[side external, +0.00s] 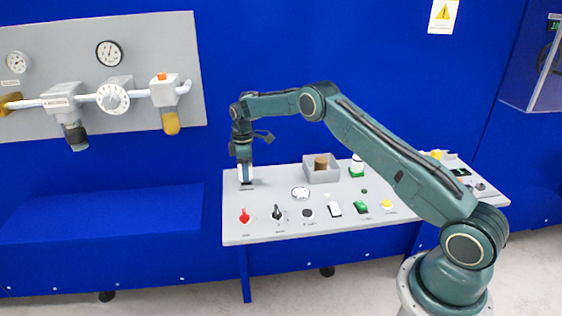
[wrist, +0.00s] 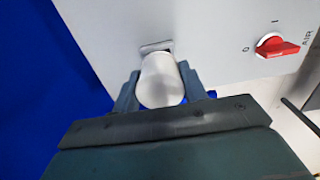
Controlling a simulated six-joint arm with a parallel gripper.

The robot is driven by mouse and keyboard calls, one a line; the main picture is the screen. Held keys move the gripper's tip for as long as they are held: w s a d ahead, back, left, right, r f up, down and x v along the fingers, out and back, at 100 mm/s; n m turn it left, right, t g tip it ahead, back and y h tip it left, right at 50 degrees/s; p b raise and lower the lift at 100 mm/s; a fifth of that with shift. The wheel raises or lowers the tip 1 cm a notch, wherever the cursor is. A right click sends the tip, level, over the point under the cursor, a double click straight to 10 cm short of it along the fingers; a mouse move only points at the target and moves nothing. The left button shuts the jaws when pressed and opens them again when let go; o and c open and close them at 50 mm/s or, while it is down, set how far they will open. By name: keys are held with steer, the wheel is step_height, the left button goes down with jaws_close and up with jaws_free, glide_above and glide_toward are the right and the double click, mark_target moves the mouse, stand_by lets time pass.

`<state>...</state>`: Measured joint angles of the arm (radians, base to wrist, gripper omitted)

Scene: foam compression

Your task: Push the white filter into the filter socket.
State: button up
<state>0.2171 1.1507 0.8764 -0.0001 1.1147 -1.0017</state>
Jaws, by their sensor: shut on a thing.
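The white filter (wrist: 161,80) is a rounded white block held between the two fingers of my gripper (wrist: 160,92) in the wrist view. The filter socket (wrist: 157,47) shows as a small framed opening in the grey panel just beyond the filter; the filter covers part of it. I cannot tell from this view whether the filter's far end is inside it. In the side view my gripper (side external: 245,174) points down at the panel's far left end, with the filter's white side barely visible between the fingers and the dark socket slot (side external: 247,188) right below.
The grey panel (side external: 290,232) carries a red AIR knob (side external: 244,215), a black knob (side external: 277,212), and several buttons and switches. A grey open box (side external: 321,171) holds a brown cylinder (side external: 321,162). A white-and-green item (side external: 357,166) stands to its right. Blue wall lies behind.

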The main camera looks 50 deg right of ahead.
steer(key=shift+f, duration=0.8)
stand_by(0.9)
steer(key=o, duration=1.2)
steer(key=shift+r, duration=0.1)
step_height(320, 180, up, 13)
steer(key=shift+f, duration=0.1)
steer(key=shift+r, duration=0.4)
